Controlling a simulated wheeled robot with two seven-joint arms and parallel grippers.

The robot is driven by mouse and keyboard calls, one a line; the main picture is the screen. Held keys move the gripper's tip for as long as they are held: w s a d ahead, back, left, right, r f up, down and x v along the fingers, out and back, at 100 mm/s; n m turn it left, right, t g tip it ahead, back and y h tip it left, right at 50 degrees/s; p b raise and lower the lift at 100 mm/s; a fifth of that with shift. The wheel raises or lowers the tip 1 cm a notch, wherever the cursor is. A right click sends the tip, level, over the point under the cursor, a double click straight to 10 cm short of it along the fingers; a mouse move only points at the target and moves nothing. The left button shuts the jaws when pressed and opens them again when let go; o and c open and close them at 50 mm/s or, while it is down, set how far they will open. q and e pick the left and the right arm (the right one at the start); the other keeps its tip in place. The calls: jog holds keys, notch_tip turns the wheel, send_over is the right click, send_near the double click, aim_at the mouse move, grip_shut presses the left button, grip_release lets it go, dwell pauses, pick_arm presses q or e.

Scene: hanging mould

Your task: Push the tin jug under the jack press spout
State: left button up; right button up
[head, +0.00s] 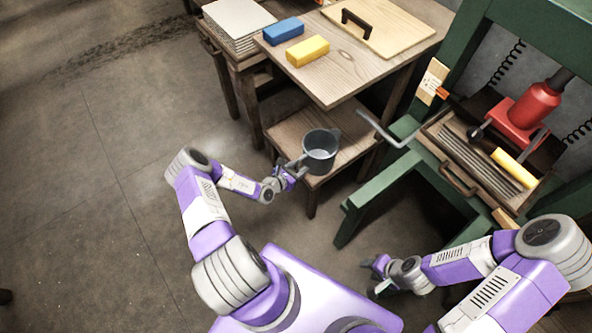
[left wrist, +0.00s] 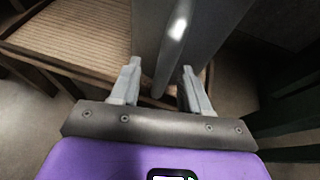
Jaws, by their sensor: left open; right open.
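The grey tin jug (head: 320,152) stands upright on a low wooden stool (head: 285,132). The jack press spout, a grey metal trough (head: 388,130), sticks out from the green press to the right of the jug and stool. My left gripper (head: 296,168) is open at the jug's left side, by its handle. In the left wrist view the grey metal of the jug (left wrist: 178,40) comes between the open fingers (left wrist: 160,78); I cannot tell whether they touch it. My right gripper (head: 372,276) is open and empty, low in front of the press.
A wooden table (head: 345,75) stands behind the stool with a blue block (head: 284,30), a yellow block (head: 308,50) and a handled board (head: 385,25). The green press frame (head: 375,195) bounds the right, with a red jack (head: 525,112). Floor at left is clear.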

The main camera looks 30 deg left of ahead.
aim_at(307, 163)
pick_arm(q)
grip_shut()
jog(key=shift+w+d, duration=0.35)
jog(key=shift+w, duration=0.4)
jog(key=shift+w+d, duration=0.3)
jog(key=shift+w, duration=0.5)
jog(key=shift+w+d, duration=0.35)
jog(key=shift+w, duration=0.4)
jog(key=shift+w+d+b, duration=0.1)
jog(key=shift+w+d, duration=0.25)
jog(key=shift+w, duration=0.45)
jog(key=shift+w+d+b, duration=0.15)
jog(key=shift+w+d, duration=0.15)
jog(key=shift+w, duration=0.55)
jog(key=shift+w+d+b, duration=0.1)
jog(key=shift+w+d, duration=0.25)
jog(key=shift+w, duration=0.45)
jog(key=shift+w+d+f+b, duration=0.1)
jog(key=shift+w+d+b, duration=0.35)
jog(key=shift+w, duration=0.7)
jog(key=shift+w+d+r+b, duration=0.1)
jog(key=shift+w+d+b, duration=0.35)
jog(key=shift+w, duration=0.75)
jog(key=shift+w+d+f+b, duration=0.1)
jog(key=shift+w+d+b, duration=0.35)
jog(key=shift+w, duration=0.7)
jog(key=shift+o, duration=0.3)
grip_release()
